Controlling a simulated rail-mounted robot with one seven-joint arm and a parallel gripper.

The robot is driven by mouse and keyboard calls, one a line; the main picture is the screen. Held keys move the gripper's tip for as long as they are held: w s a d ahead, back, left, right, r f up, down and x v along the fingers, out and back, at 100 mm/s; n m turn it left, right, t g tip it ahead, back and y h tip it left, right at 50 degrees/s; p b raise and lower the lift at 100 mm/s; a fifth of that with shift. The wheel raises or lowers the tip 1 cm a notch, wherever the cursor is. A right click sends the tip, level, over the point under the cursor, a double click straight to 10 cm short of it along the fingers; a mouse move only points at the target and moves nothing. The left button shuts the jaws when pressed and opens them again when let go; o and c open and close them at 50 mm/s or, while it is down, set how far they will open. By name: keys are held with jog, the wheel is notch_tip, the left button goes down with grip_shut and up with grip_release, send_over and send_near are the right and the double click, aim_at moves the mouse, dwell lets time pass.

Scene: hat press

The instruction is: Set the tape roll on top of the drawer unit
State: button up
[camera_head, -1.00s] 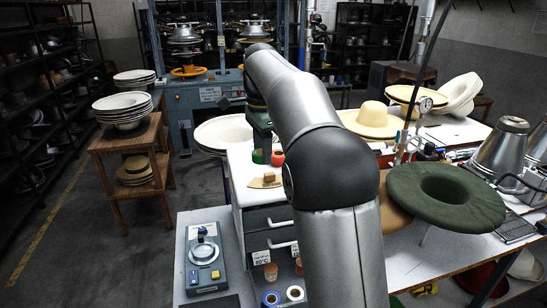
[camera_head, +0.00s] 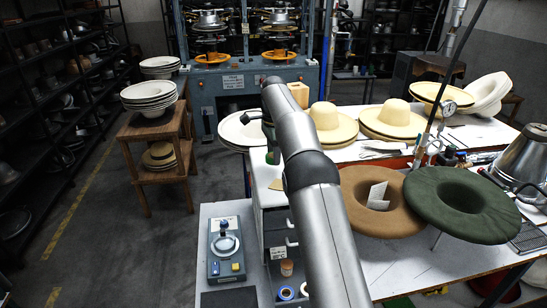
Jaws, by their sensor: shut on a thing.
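The drawer unit (camera_head: 263,199) stands left of my arm, with a white top and dark, handled drawers on its front. My arm covers much of its right side. My gripper (camera_head: 269,146) points down over the back of the unit's top, partly hidden by my forearm. It is shut on a small green thing (camera_head: 272,157), which looks like the tape roll. I cannot tell whether this touches the top. A small tan block (camera_head: 277,184) lies on the top in front of it.
A grey-blue device (camera_head: 226,250) is to the left. Brown (camera_head: 355,205) and green (camera_head: 462,205) felt hats lie right of my arm.

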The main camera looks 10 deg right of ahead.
jog(key=shift+w+f+p, duration=0.2)
jog(key=shift+f+p, duration=0.1)
jog(key=shift+f, duration=1.45)
jog(key=shift+f, duration=0.2)
jog(key=o, duration=1)
jog(key=shift+c, duration=0.2)
jog(key=shift+r, duration=0.1)
